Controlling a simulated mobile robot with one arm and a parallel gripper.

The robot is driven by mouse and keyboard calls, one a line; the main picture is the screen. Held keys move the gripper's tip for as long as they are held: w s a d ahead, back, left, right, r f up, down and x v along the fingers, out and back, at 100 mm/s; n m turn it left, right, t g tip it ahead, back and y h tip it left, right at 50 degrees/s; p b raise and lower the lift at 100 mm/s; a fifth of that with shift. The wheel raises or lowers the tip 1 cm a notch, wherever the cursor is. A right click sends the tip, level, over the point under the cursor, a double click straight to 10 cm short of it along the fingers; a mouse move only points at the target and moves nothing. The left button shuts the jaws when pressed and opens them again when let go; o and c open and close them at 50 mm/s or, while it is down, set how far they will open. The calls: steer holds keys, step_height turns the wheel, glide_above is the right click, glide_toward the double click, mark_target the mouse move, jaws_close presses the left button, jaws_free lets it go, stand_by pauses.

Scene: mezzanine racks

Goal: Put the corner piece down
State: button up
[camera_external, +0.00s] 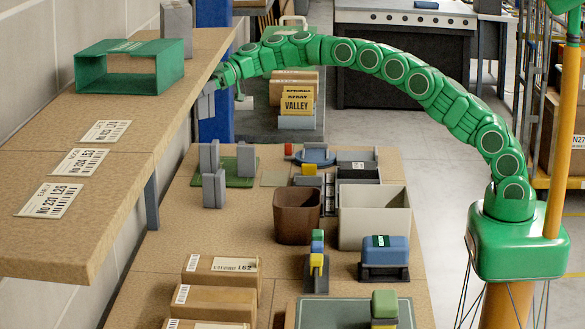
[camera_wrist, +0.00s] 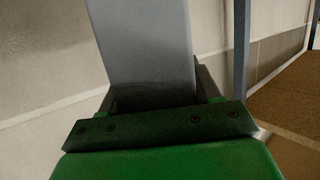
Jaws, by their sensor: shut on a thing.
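My gripper (camera_external: 211,86) is at the end of the long green arm, beside the right edge of the upper shelf (camera_external: 60,240). It is shut on a grey piece, the corner piece (camera_external: 206,104), which hangs below the jaws in the outside view. In the wrist view the corner piece (camera_wrist: 140,45) is a plain grey slab rising from between the jaws (camera_wrist: 155,100); its lower end is hidden by them. I cannot tell whether it touches the shelf edge.
A green open frame (camera_external: 90,72) and a grey block (camera_external: 176,22) stand on the upper shelf. Below, the lower shelf (camera_external: 180,225) holds grey uprights on a green base (camera_external: 240,180), a brown bin (camera_external: 297,217), a pale bin (camera_external: 375,222) and cartons (camera_external: 220,270). A post (camera_wrist: 242,60) stands right in the wrist view.

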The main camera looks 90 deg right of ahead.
steer(key=shift+s+d+n+g+y, duration=0.9)
steer(key=shift+s+d, duration=2.1)
steer(key=shift+d, duration=3.35)
steer(key=shift+f, duration=9.85)
steer(key=shift+f, duration=0.15)
steer(key=o, duration=1.1)
steer(key=shift+r, duration=0.2)
steer(key=v, duration=1.2)
